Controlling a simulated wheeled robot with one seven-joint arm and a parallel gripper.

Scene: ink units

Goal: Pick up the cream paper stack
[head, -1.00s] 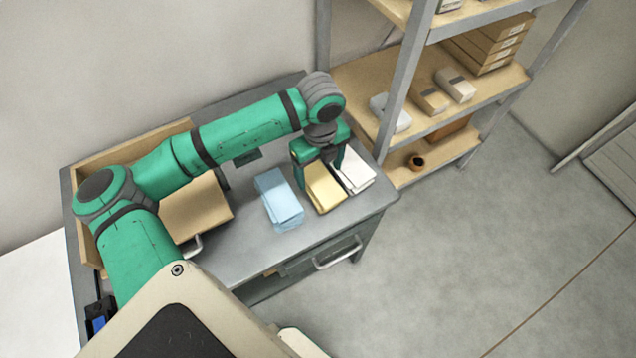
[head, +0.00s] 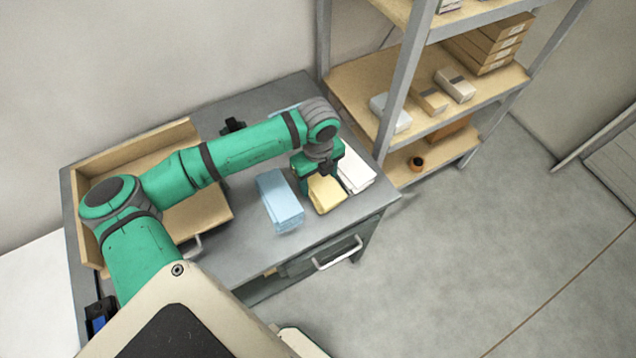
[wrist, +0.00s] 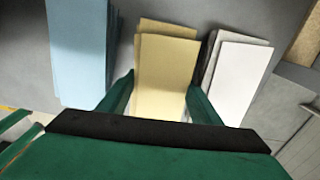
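The cream paper stack (head: 327,194) lies on the grey cabinet top, between a light blue stack and a white stack. It also shows in the wrist view (wrist: 163,70), with its sheets slightly fanned. My gripper (head: 320,180) is over the back part of the cream stack, pointing down. In the wrist view my gripper (wrist: 160,100) is open, with one green finger on each side of the cream stack. Small gaps appear between the fingers and the stack's sides; whether either finger touches it is unclear. The back end of the stack is hidden by my gripper in the head view.
The light blue stack (head: 280,203) is close on the left and the white stack (head: 356,172) close on the right. A wooden tray (head: 130,147) stands at the left of the cabinet top (head: 235,245). A shelf unit (head: 388,95) with boxes is to the right.

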